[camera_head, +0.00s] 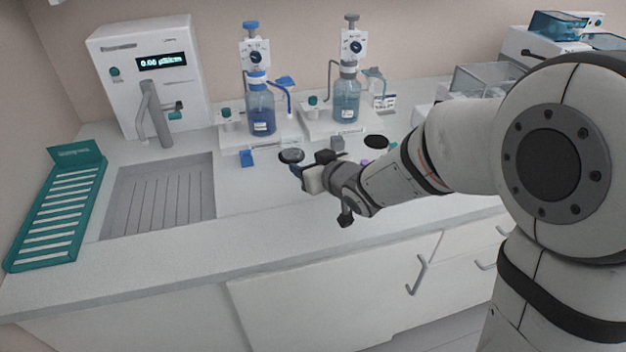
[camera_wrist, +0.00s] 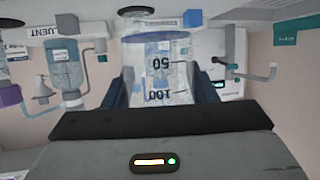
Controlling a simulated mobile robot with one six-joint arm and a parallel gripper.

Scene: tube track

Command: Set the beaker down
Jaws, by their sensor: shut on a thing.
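The clear glass beaker (camera_wrist: 158,75) fills the middle of the wrist view, which is upside down. Its printed marks 50 and 100 appear inverted. My gripper (camera_wrist: 160,90) is shut on the beaker, with a dark finger on each side of its wall. In the head view my gripper (camera_head: 300,170) is over the counter in front of the dispenser bottles. The beaker is faint there, and the gap between its base and the counter is hard to tell. A black disc (camera_head: 291,156) lies by the gripper; in the wrist view a black disc (camera_wrist: 135,11) shows near the beaker's base.
Two dispenser bottles, one blue (camera_head: 261,120) and one paler (camera_head: 346,105), stand behind the gripper. A small blue block (camera_head: 246,158) and another black disc (camera_head: 376,142) lie nearby. A sink (camera_head: 160,190), a tap unit (camera_head: 150,85) and a green rack (camera_head: 60,215) are left. The front counter strip is clear.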

